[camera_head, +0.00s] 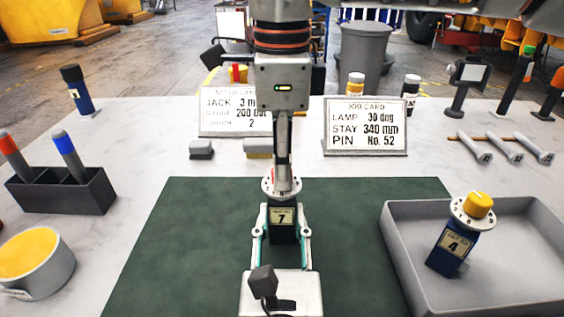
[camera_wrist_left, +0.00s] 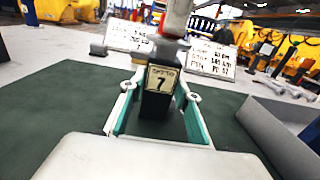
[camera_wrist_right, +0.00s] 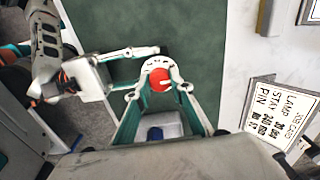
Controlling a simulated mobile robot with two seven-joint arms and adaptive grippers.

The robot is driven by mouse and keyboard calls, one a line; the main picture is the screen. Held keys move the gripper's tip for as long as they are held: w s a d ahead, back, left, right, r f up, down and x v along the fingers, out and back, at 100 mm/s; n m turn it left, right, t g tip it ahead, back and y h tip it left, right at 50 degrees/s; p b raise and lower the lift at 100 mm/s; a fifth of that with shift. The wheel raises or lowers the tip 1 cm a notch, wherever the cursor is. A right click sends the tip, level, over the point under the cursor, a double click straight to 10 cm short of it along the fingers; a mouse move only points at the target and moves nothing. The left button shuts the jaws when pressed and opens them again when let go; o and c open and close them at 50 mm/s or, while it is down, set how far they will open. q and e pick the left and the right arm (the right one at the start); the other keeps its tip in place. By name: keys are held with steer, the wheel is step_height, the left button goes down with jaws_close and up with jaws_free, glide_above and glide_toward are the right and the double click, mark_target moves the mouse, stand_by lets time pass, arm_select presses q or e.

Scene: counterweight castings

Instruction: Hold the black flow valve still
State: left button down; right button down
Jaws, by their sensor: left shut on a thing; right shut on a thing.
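The black flow valve (camera_head: 283,218) stands upright on the green mat (camera_head: 190,240), with a label reading 7, a white dial ring and a red knob. It also shows in the left wrist view (camera_wrist_left: 162,78). My left gripper (camera_head: 283,233) is shut on its black body from the front, one finger on each side. My right gripper (camera_head: 283,187) comes down from above and is shut at the valve's top. In the right wrist view the red knob (camera_wrist_right: 159,80) shows between its fingers. In the head view the right gripper hides most of the knob.
A grey tray (camera_head: 393,222) on the right holds a blue valve (camera_head: 453,250) labelled 4 with a yellow knob. A dark holder (camera_head: 60,195) with markers and a round yellow-topped container (camera_head: 35,262) stand left. Two cards, including the job card (camera_head: 365,127), stand behind the mat.

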steer(key=m, duration=0.6)
stand_by(0.6)
arm_select(q)
steer(key=shift+f, duration=0.1)
arm_select(e)
steer(key=c, duration=1.8)
jaws_free()
steer(key=shift+o, duration=0.2)
step_height(320, 180, up, 12)
